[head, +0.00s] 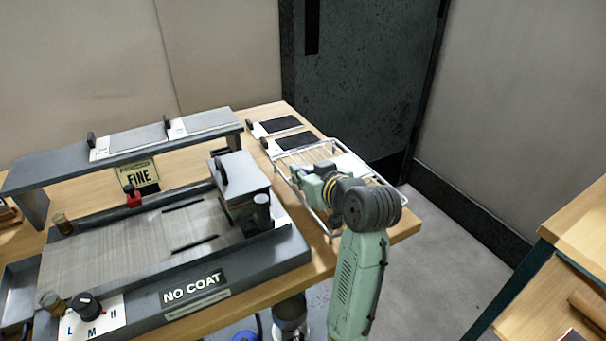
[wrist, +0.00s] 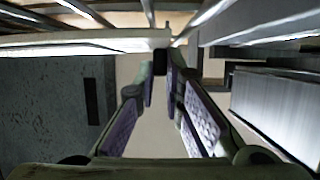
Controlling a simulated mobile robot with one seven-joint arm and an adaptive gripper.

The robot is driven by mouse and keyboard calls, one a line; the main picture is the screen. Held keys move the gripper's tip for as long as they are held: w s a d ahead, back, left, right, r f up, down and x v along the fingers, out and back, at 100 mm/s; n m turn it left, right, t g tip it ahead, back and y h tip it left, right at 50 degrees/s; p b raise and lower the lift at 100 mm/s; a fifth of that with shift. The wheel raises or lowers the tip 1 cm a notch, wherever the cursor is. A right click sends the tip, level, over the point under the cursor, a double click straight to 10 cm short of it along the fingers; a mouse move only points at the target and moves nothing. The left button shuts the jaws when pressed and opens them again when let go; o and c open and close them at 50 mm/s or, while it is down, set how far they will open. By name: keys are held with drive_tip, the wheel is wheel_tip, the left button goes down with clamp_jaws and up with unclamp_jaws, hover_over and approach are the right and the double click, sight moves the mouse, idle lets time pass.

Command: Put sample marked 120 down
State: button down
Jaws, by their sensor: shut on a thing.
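My gripper (head: 303,180) is low over the wire rack (head: 330,233) at the table's right end. In the wrist view its fingers (wrist: 160,78) close at the tips on a small dark tab (wrist: 160,58), seemingly the handle of a sample. A pale strip (wrist: 85,44) runs left from that tab; I cannot tell whether it is the sample's edge or the rack's rim. In the head view a white patch (head: 350,164) shows on the rack behind my wrist. My arm hides most of the held piece, and no number 120 is readable.
Two dark samples (head: 281,124) (head: 295,141) with white ends and black tabs lie behind the rack. Left stand a grey machine marked NO COAT (head: 195,290) and a shelf (head: 60,170) bearing pale samples (head: 190,123). Open floor lies right of the table.

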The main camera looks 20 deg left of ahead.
drive_tip(key=shift+s+f, duration=0.1)
drive_tip(key=shift+f, duration=0.65)
drive_tip(key=c, duration=1.7)
unclamp_jaws()
drive_tip(key=shift+f, duration=0.15)
drive_tip(key=shift+r, duration=0.2)
drive_tip(key=v, duration=0.3)
drive_tip(key=r+v, duration=0.1)
drive_tip(key=v, duration=0.7)
drive_tip(key=shift+r, duration=0.3)
drive_tip(key=shift+s+d+r, duration=0.15)
drive_tip(key=shift+d+r, duration=0.05)
drive_tip(key=shift+d, duration=0.1)
